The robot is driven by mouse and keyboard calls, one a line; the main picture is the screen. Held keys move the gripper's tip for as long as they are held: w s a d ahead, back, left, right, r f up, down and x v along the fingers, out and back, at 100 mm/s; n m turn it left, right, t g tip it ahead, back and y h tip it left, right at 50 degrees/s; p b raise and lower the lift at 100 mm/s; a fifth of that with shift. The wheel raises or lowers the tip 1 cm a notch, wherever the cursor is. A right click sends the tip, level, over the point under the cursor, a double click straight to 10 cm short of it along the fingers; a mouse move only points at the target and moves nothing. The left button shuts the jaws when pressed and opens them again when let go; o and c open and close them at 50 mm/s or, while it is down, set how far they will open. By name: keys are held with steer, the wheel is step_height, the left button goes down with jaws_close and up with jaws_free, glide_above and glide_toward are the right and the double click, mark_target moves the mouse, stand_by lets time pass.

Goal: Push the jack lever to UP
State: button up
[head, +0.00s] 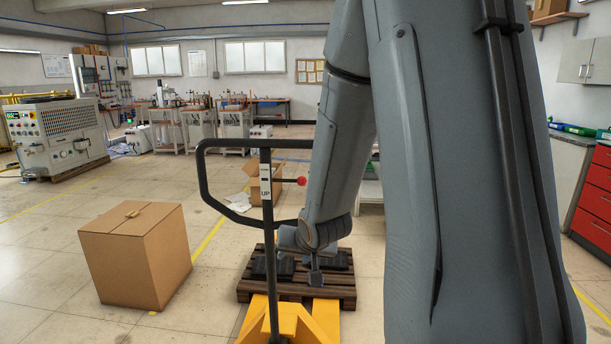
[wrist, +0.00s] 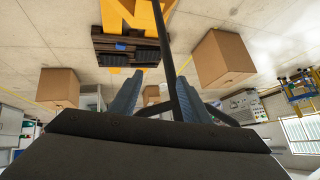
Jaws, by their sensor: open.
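The jack lever (head: 301,181) is a thin dark rod with a red ball end, sticking out roughly level to the right of the black handle post (head: 267,230). A pale label strip (head: 265,193) on the post reads UP in its lower part; its upper marking is too small to read. The lever's ball is level with the strip's middle, just left of my arm. My gripper (wrist: 161,76) is open in the wrist view, its two blue-grey fingers apart, with the post (wrist: 166,60) crossing the view between them. I cannot make out the red ball there.
The black loop handle (head: 203,180) tops the yellow pallet jack (head: 290,320). A dark wooden pallet (head: 345,290) lies in front of it. A cardboard box (head: 135,255) stands on the floor at left; another box (head: 285,190) is behind the handle. Floor between is open.

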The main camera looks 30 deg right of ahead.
mark_target(305, 183)
steer(key=w+d+r+m+t+y+p, duration=0.1)
steer(key=w+d+r+m+t+p, duration=0.15)
steer(key=d+r+t, duration=0.35)
steer(key=w+d+r+m+t+p, duration=0.1)
steer(key=w+d+r+m+t, duration=0.25)
steer(key=r, duration=0.45)
steer(key=shift+n, duration=0.3)
steer(key=w+p, duration=0.2)
steer(key=w, duration=0.5)
steer(key=shift+w, duration=0.3)
jaws_close()
